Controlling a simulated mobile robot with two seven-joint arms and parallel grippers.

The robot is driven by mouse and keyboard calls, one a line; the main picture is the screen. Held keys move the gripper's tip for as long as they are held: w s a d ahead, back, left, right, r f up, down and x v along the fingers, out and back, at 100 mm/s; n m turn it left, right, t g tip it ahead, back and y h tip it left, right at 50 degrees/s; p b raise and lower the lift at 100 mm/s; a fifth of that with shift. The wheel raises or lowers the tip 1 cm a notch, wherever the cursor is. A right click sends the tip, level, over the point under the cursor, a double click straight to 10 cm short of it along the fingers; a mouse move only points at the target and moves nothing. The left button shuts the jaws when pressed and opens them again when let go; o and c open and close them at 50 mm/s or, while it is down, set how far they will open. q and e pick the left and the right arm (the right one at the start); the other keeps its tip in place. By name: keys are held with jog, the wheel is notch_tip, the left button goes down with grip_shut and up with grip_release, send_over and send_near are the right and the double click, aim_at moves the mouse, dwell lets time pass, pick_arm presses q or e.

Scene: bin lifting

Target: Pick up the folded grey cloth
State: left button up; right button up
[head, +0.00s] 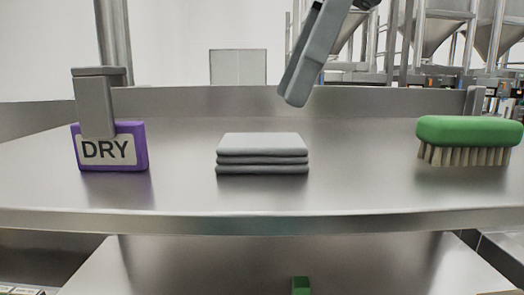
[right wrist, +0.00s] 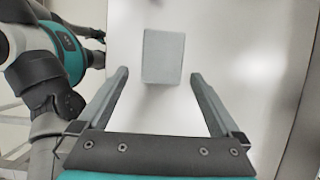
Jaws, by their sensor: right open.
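The folded grey cloth (head: 262,155) lies flat in several layers on the middle of the steel table in the head view. It also shows in the right wrist view (right wrist: 163,57), beyond the fingertips and between their lines. My right gripper (head: 296,92) hangs above the table, up and to the right of the cloth in the head view. Its two fingers are spread wide in the right wrist view (right wrist: 160,75), with nothing between them; they do not touch the cloth. My left gripper is not in view.
A purple block marked DRY with a grey handle (head: 110,148) stands at the left of the steel table (head: 350,190). A green brush with pale bristles (head: 468,132) stands at the right. The table is clear around the cloth. A raised edge (head: 390,103) runs along the back.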

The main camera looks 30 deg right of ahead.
aim_at(269, 138)
jog(key=shift+x, duration=3.2)
jog(key=shift+w+d, duration=0.1)
jog(key=shift+w, duration=0.1)
jog(key=c, duration=1.1)
jog(key=shift+r, duration=0.15)
notch_tip(269, 138, up, 10)
